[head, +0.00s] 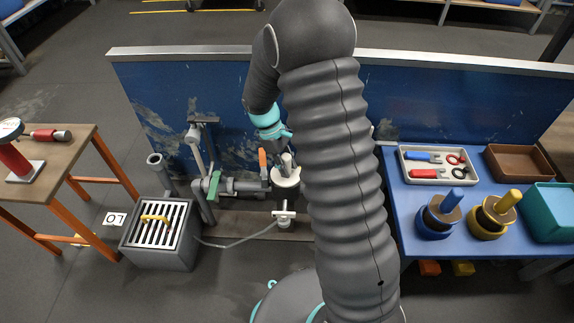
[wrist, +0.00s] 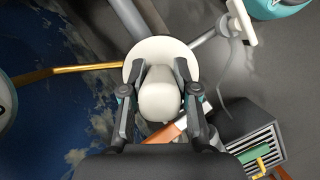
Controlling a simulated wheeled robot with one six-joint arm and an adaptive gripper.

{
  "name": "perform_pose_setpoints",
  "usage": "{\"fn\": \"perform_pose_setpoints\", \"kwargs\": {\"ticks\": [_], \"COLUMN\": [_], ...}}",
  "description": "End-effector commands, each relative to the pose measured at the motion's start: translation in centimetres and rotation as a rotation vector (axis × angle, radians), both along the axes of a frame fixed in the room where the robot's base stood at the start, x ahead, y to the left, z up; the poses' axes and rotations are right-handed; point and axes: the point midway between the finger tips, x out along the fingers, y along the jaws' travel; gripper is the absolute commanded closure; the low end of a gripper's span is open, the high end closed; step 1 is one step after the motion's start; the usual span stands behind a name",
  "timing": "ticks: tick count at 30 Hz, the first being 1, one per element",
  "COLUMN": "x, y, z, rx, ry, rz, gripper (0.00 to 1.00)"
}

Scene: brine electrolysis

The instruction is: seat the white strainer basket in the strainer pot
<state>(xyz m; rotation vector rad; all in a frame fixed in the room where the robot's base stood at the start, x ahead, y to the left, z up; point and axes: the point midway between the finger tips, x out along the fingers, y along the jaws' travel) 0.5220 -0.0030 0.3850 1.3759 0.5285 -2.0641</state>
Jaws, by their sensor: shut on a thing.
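The white strainer basket (wrist: 160,98) is a pale rounded cylinder between my two fingers in the wrist view. My gripper (wrist: 158,70) is shut on it from both sides. In the wrist view the white round rim of the strainer pot (wrist: 136,50) shows just behind the basket. In the head view the strainer pot (head: 286,182) is a white round body on the grey pipe line, with the basket (head: 287,160) upright at its top. I cannot tell how deep the basket sits in the pot, because the basket and fingers hide the opening.
An orange handle (head: 263,161) stands close beside the pot, and a green valve handle (head: 214,184) lies to the left. A blue panel (head: 160,100) rises behind. A grated box (head: 132,240) stands at left; a blue table (head: 400,235) with tools is at right.

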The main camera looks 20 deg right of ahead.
Motion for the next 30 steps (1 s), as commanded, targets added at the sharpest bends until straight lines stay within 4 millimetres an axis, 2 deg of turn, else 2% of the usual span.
{"fn": "perform_pose_setpoints", "kwargs": {"ticks": [11,12,15,25,30], "x": [0.0,0.0,0.0,0.1,0.6], "y": [0.0,0.0,0.0,0.0,0.4], "z": [0.0,0.0,0.0,0.1,1.5], "rx": [0.000,0.000,0.000,0.000,0.001], "ry": [0.000,0.000,0.000,0.000,-0.003], "rz": [0.000,0.000,0.000,0.000,0.001], "gripper": [1.00,0.68,0.43,0.41,0.41]}}
